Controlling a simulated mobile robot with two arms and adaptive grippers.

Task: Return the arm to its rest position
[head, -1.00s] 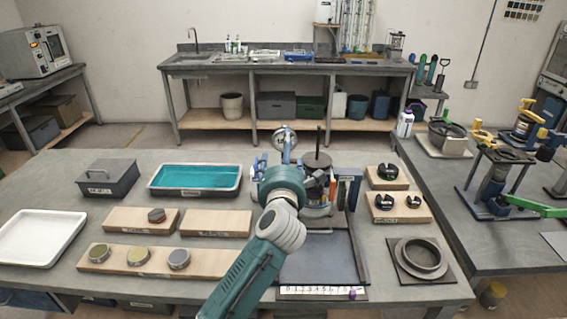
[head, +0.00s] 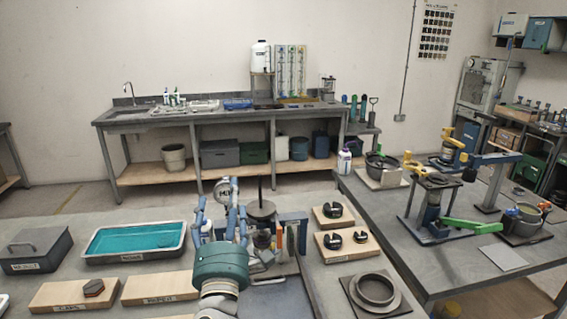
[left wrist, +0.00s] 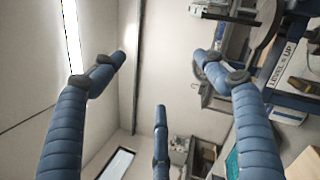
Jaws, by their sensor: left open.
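My left gripper (head: 224,215) stands over the near table in the head view, fingers pointing up and away. Its blue fingers are spread apart with nothing between them. In the left wrist view the open fingers (left wrist: 160,85) frame the wall and a ceiling light. The gripper is close to the dial gauge and post apparatus (head: 262,212), which is partly hidden behind it. I cannot tell from these views whether they touch. My right gripper does not show.
A teal-filled tray (head: 135,257) and a grey lidded box (head: 36,268) stand left of my arm. Wooden boards with black rings (head: 340,243) and a grey ring on a plate (head: 374,290) lie to the right. A second table (head: 440,270) with a green-handled press (head: 430,208) stands further right.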

